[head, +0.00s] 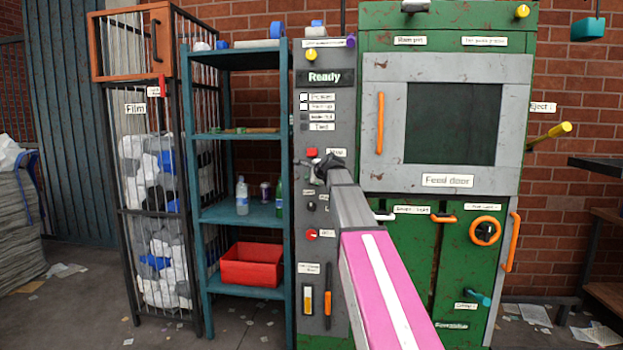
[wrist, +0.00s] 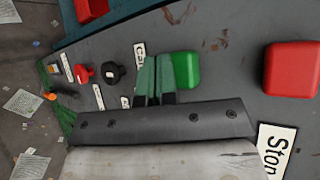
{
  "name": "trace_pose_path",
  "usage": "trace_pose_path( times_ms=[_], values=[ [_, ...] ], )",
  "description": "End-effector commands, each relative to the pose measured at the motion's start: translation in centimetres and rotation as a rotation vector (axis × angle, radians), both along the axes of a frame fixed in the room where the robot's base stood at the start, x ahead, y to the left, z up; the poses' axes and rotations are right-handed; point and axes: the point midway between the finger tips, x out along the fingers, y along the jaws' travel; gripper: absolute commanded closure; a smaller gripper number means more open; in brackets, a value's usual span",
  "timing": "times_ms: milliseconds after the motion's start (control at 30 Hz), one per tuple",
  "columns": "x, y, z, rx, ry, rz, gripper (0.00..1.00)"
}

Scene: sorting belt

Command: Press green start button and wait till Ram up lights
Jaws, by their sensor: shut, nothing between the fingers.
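The green start button (wrist: 187,70) stands out from the grey control panel (wrist: 225,30) in the wrist view. My gripper (wrist: 155,72) is shut and empty, its fingertips just left of the green button in that view. I cannot tell whether they touch it. In the head view my gripper (head: 316,166) is at the panel below the red stop button (head: 312,152) and hides the green button. The panel display (head: 325,77) reads "Ready". Below it is a column of indicators (head: 304,107); the upper two look white, the lower ones dark. Their small labels are hard to read.
The green baler (head: 440,20) with its shut feed door (head: 394,120) stands right of the panel. A teal shelf (head: 240,212) with bottles and a red bin (head: 252,265) is to the left. Red (wrist: 84,75) and black (wrist: 112,74) knobs sit near the fingers.

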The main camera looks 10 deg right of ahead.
Motion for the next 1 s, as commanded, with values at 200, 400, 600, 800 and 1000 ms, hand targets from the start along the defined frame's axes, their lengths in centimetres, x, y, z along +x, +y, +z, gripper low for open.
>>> trace_pose_path(
  times_ms=[200, 400, 600, 800, 1000],
  values=[
    [0.7, -0.22, 0.03, 0.0, 0.0, 0.0, 1.0],
    [0.68, -0.23, 0.02, 0.0, 0.0, 0.0, 1.0],
    [0.71, -0.24, 0.02, 0.0, 0.0, 0.0, 1.0],
    [0.89, -0.29, 0.02, 0.0, 0.0, 0.0, 1.0],
    [1.09, -0.36, 0.02, 0.0, 0.0, 0.0, 1.0]
  ],
)
